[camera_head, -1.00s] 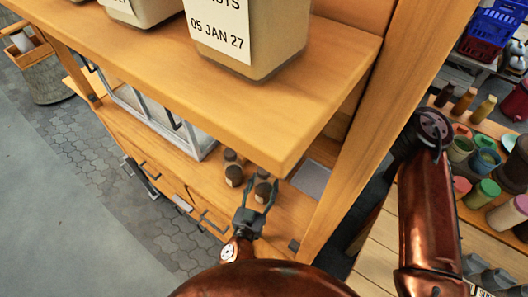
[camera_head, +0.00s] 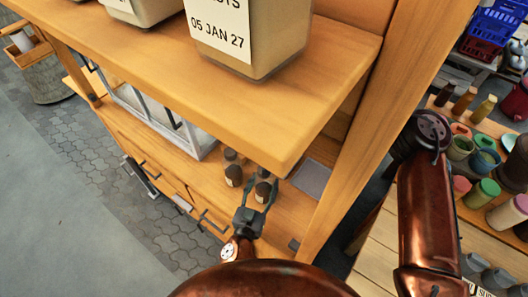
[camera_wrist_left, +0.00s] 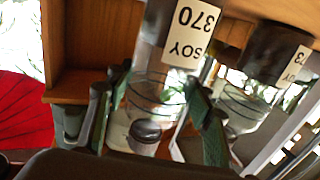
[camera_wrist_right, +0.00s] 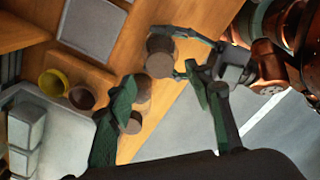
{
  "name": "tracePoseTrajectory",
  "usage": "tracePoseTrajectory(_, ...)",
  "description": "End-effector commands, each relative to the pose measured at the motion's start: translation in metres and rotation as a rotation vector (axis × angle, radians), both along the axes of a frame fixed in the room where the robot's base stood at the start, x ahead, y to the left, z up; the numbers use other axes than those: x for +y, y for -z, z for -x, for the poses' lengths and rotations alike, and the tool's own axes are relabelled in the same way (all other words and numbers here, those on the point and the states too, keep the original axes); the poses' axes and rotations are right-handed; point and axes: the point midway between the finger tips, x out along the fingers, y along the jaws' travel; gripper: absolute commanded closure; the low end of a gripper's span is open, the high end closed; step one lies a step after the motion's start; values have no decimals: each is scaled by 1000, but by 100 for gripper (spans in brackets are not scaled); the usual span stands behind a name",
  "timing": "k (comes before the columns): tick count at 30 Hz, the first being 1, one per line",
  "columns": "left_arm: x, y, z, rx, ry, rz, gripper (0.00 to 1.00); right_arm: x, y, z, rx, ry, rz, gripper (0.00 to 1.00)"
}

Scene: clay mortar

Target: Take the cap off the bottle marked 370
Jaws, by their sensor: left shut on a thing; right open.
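The bottle marked 370 (camera_wrist_left: 190,36) appears inverted in the left wrist view, with dark contents, a white SOY label and a clear upper part. Its dark cap (camera_wrist_left: 145,131) is on it. My left gripper (camera_wrist_left: 155,95) is shut around the clear upper part. In the head view, my left gripper (camera_head: 260,192) is at the small bottles on the lower shelf. In the right wrist view, the held bottle's brown cap (camera_wrist_right: 160,58) shows between the left gripper's fingers. My right gripper (camera_wrist_right: 162,82) is open and empty, above and apart from the bottles; I cannot make it out in the head view.
Other small bottles (camera_head: 233,176) stand close by on the lower shelf. A second SOY bottle (camera_wrist_left: 275,55) is beside the held one. The upper shelf (camera_head: 200,100) overhangs them and bears large jars (camera_head: 245,35). A grey square plate (camera_head: 312,178) lies right of the bottles.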

Motion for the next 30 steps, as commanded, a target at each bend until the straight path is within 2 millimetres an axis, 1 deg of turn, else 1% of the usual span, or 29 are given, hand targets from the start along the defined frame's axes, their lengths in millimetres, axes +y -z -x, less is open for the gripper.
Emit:
tracePoseTrajectory(1,0,0,0,-1,0,0,100,0,9,1,2,-1,0,53)
tracePoseTrajectory(6,0,0,0,-1,0,0,100,0,34,0,2,-1,1,53)
tracePoseTrajectory(9,0,0,0,-1,0,0,100,0,45,0,1,-1,0,53)
tracePoseTrajectory(12,0,0,0,-1,0,0,100,0,52,0,1,-2,0,53)
tracePoseTrajectory(22,0,0,0,-1,0,0,100,0,55,0,0,-2,0,53)
tracePoseTrajectory(30,0,0,0,-1,0,0,100,0,55,0,0,-2,0,71)
